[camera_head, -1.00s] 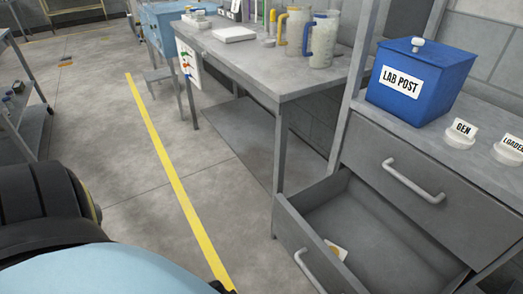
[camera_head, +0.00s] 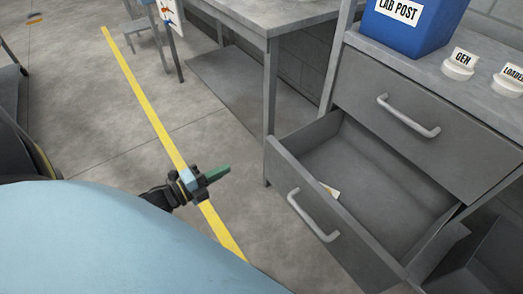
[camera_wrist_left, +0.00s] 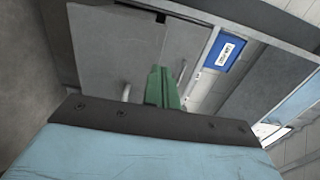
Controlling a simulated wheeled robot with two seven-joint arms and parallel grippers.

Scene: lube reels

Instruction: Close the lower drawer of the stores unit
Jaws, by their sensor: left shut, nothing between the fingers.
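The lower drawer (camera_head: 345,240) of the grey stores unit stands pulled out, with a bar handle (camera_head: 313,216) on its front. A small white and yellow item (camera_head: 328,190) lies inside it. The upper drawer (camera_head: 395,125) is shut. My left gripper (camera_head: 217,173) is shut and empty, over the floor to the left of the lower drawer's front and apart from it. In the left wrist view its green fingers (camera_wrist_left: 161,88) are together, with grey drawer fronts and handles beyond. My right gripper is not in view.
A blue LAB POST box (camera_head: 410,25) and white pots labelled GEN (camera_head: 459,64) and LOADED (camera_head: 509,80) stand on the unit's top. A grey bench (camera_head: 268,15) stands to its left. The floor by the yellow line (camera_head: 150,95) is clear.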

